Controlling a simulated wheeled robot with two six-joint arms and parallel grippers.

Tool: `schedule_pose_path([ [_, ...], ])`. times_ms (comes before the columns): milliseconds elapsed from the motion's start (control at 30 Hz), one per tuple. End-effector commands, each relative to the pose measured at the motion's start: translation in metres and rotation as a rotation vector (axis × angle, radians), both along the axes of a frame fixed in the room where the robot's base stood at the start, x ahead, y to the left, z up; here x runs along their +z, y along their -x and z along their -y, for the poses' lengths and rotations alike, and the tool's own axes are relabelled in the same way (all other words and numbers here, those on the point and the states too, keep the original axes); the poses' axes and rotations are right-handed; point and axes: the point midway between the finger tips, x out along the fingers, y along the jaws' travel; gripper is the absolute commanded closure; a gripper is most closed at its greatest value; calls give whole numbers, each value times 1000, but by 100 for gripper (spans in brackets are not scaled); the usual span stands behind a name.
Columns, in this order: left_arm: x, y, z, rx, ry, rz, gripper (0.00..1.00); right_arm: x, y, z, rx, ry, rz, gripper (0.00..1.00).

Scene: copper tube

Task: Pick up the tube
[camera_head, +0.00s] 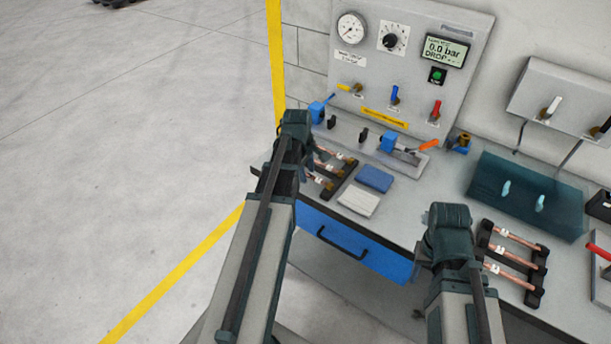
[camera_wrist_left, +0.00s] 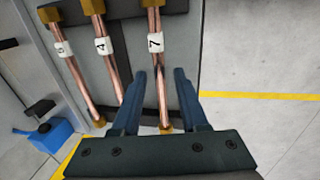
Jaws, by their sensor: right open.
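In the left wrist view, several copper tubes with brass ends lie side by side on a dark rack. The tube labelled 7 (camera_wrist_left: 162,72) runs between the fingers of my left gripper (camera_wrist_left: 160,76), which are open with a gap on both sides. The tube labelled 4 (camera_wrist_left: 113,75) and another tube (camera_wrist_left: 77,75) lie to its left. In the head view, my left gripper (camera_head: 309,160) is at the left rack (camera_head: 341,178), its arm covering part of the tubes. My right gripper (camera_head: 418,268) is beside the right rack, mostly hidden behind its wrist.
The right rack (camera_head: 484,240) holds several copper tubes. A blue cloth (camera_head: 375,179) and a white cloth (camera_head: 358,201) lie between the racks. A test panel (camera_head: 417,40) stands behind, with valves and clamps before it. A teal mat (camera_head: 500,207) lies at right.

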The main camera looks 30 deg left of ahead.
Motion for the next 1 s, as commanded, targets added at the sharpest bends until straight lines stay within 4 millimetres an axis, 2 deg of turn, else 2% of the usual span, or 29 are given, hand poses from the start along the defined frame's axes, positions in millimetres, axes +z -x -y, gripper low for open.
schedule_pose_path([
  [33, 0, 0, 0, 0, 0, 0, 68, 0, 0, 0, 0, 0, 0, 50],
  [200, 0, 0, 0, 0, 0, 0, 98, 0, 0, 0, 0, 0, 0, 50],
  [233, 0, 0, 0, 0, 0, 0, 100, 0, 0, 0, 0, 0, 0, 50],
  [733, 1, 0, 0, 0, 0, 0, 100, 1, 0, 0, 0, 0, 0, 50],
  [1000, 16, 0, -3, -2, 0, 0, 100, 16, 0, 0, 0, 0, 0, 50],
])
